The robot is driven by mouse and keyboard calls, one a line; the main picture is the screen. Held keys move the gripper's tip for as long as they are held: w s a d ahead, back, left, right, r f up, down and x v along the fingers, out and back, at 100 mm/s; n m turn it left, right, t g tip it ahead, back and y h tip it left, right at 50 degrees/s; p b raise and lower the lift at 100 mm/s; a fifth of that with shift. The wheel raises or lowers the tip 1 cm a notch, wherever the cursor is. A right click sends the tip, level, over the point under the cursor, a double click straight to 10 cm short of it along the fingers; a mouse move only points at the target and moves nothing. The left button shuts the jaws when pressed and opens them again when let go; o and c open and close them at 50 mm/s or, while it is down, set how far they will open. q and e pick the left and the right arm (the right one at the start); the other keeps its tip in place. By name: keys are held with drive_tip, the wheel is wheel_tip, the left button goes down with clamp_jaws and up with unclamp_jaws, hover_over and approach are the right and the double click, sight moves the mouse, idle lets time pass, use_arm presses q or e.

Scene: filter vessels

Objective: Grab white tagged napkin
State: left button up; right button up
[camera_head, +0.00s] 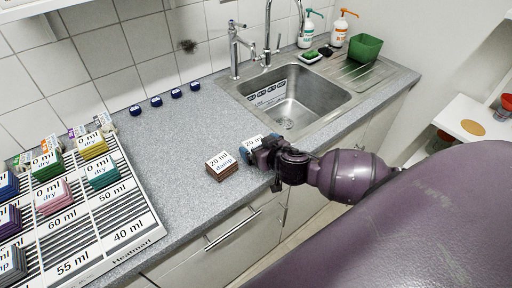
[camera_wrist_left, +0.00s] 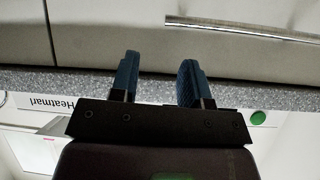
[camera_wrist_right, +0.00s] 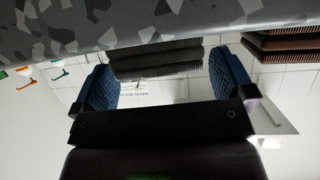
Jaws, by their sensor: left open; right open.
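A napkin stack with a white "20 ml" tag (camera_head: 253,141) sits near the counter's front edge, partly hidden by my right gripper (camera_head: 259,155). In the right wrist view this stack looks dark grey (camera_wrist_right: 155,62) and lies between the two blue fingers, which are open, with a gap on each side. A brown stack (camera_head: 221,171) with a white "20 ml damp" tag lies just left of it; it also shows in the right wrist view (camera_wrist_right: 285,45). My left gripper (camera_wrist_left: 160,62) is open and empty, facing the counter front; the head view does not show it.
A white rack (camera_head: 100,235) marked "Heatmari" holds several coloured tagged stacks at left. Several dark blue round items (camera_head: 175,93) line the wall. A steel sink (camera_head: 295,100), bottles (camera_head: 338,30) and a green container (camera_head: 365,47) are behind. The counter between rack and brown stack is clear.

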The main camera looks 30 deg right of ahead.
drive_tip(key=shift+w+f, duration=0.15)
drive_tip(key=shift+w, duration=0.15)
drive_tip(key=c, duration=0.8)
